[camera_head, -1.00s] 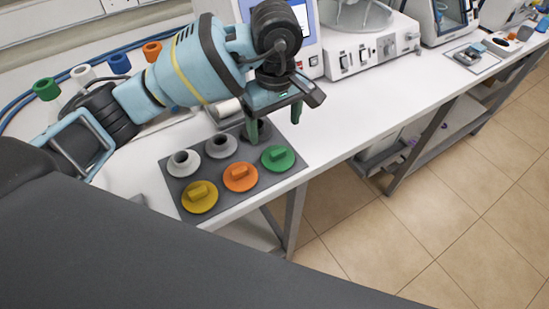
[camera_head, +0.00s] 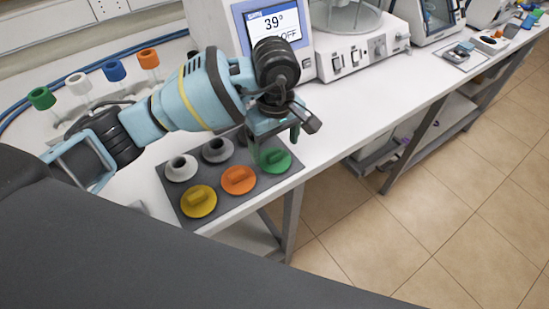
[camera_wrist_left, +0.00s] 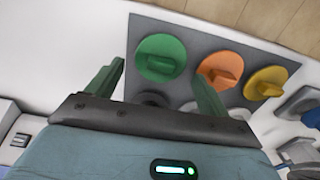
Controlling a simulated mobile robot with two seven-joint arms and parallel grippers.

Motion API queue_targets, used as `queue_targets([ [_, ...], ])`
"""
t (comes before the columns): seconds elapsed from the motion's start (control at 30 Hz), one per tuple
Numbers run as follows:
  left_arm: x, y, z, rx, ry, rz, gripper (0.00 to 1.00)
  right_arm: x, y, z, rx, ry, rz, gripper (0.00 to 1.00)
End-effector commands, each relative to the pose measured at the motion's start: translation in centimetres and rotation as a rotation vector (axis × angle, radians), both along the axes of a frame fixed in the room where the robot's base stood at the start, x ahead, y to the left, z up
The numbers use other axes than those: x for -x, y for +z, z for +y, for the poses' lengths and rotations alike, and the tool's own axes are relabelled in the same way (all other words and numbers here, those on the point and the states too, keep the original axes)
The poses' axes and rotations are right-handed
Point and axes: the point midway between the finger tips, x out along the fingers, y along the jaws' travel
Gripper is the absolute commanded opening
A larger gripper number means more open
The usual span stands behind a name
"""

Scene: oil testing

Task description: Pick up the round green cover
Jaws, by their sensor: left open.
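The round green cover (camera_head: 280,163) lies on a dark grey mat (camera_head: 232,210) at its right end, with a raised handle on top. It also shows in the left wrist view (camera_wrist_left: 160,57), just beyond my open fingers. My left gripper (camera_head: 275,143) hangs over the far side of the green cover and partly hides it. Its fingers (camera_wrist_left: 158,72) are spread and hold nothing. I cannot tell whether a fingertip touches the cover. My right gripper is not in view.
An orange cover (camera_head: 239,180) and a yellow cover (camera_head: 199,201) lie beside the green one. Grey ring-like pieces (camera_head: 180,167) stand behind them. The bench's front edge is close to the mat. A machine with a screen (camera_head: 274,27) stands behind my arm.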

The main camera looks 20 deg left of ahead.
Motion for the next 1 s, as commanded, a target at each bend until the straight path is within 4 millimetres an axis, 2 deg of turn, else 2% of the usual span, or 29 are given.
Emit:
queue_targets([
  [0.23, 0.2, -3.0, -0.1, 0.003, 0.0, 0.0, 0.8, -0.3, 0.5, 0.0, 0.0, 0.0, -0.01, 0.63],
  [0.53, 0.2, -3.5, 0.0, 0.001, 0.0, -0.002, 0.8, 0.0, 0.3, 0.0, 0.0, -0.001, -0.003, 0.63],
  [0.57, 0.2, -3.5, 0.0, 0.001, 0.0, -0.002, 0.79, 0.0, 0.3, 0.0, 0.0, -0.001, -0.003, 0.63],
  [0.8, 0.2, -3.5, 0.0, 0.001, 0.0, -0.002, 0.47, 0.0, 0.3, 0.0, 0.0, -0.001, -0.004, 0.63],
  [1.0, 0.2, -3.4, 0.0, 0.001, 0.0, -0.002, 0.46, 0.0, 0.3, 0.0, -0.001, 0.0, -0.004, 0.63],
])
